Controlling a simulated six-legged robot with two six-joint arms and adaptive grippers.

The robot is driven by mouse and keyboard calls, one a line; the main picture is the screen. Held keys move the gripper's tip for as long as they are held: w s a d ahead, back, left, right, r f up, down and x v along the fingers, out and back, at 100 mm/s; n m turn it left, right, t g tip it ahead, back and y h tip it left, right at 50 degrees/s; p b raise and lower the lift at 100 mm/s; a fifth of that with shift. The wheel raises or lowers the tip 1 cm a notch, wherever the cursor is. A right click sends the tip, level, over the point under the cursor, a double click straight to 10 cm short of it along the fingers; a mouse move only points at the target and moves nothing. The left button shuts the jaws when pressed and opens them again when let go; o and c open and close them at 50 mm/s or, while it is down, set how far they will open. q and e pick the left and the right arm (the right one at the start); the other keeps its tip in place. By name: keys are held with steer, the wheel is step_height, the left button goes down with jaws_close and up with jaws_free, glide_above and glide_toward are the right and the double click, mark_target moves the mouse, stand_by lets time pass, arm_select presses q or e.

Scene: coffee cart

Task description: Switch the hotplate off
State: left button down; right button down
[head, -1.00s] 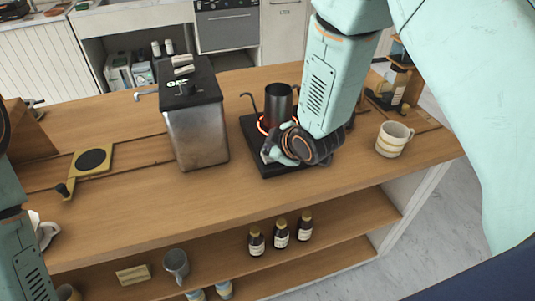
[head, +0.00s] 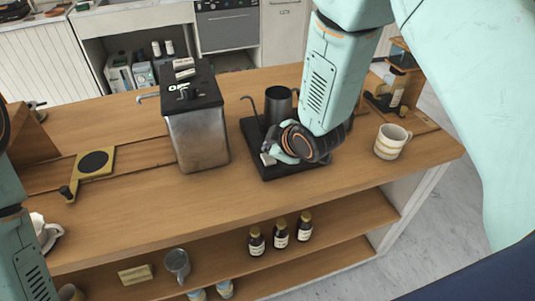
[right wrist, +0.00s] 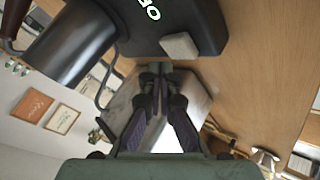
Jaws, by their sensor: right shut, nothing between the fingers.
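The hotplate (head: 257,172) is a flat black slab on the wooden counter, with a dark metal pot (head: 278,104) standing on it. No orange glow shows around the pot. A small pale switch block (head: 268,159) sits at the hotplate's front; it also shows in the right wrist view (right wrist: 179,46), near white lettering that I read only in part. My right gripper (head: 277,151) is low over the hotplate's front, shut and empty. Its fingertips (right wrist: 155,72) are close to the switch block; I cannot tell whether they touch. My left gripper is out of the head view.
A striped mug (head: 391,143) is to the right. A yellow stand with a black disc (head: 92,161) lies at left. Bottles (head: 280,234) stand on the shelf below. The front counter strip is clear.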

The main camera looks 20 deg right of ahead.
mark_target(270, 160)
step_height(270, 160, up, 6)
steer(key=p, duration=0.5)
stand_by(0.5)
